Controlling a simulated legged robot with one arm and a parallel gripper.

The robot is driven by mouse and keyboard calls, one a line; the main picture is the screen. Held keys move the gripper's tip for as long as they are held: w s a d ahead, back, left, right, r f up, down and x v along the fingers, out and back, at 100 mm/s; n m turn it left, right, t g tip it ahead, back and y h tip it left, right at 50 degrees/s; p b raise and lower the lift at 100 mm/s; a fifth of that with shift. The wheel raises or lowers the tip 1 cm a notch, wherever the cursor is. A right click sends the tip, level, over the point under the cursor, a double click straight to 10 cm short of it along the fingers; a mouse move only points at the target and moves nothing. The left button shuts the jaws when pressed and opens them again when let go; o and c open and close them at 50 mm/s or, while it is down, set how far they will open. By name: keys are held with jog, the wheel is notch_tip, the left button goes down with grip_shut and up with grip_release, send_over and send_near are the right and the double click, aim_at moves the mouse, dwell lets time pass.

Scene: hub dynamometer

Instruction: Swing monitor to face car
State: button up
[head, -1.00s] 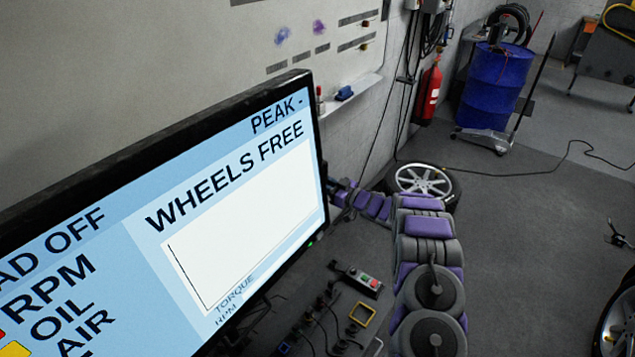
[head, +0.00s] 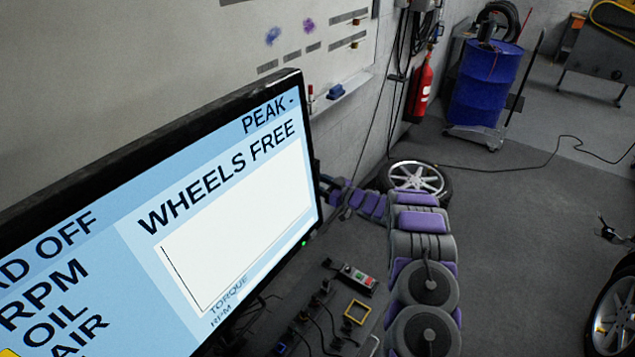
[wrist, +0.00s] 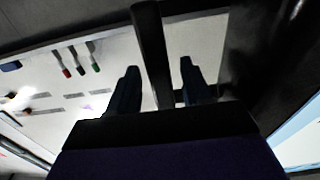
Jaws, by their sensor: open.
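The monitor (head: 225,215) fills the left of the head view, its lit screen reading "WHEELS FREE" and angled toward me. My purple and grey arm reaches to the monitor's right edge, where its end is hidden behind the frame. In the wrist view, my gripper (wrist: 157,68) is open, with one dark finger on each side of a dark upright bar (wrist: 152,50). The bar stands between the fingers, with gaps on both sides. I cannot tell whether it is part of the monitor. Part of a car wheel (head: 615,315) shows at the right edge; the car's body is out of view.
A bench with cables and a button box (head: 356,278) lies below the monitor. A whiteboard (head: 130,60) is on the wall behind. A loose wheel (head: 417,178), fire extinguisher (head: 419,92) and blue drum (head: 487,85) stand farther back. The floor at right is mostly clear.

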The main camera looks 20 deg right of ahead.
jog(key=p+v, duration=0.1)
jog(key=v, duration=1.6)
jog(key=shift+w+d, duration=0.2)
jog(key=shift+f, duration=0.15)
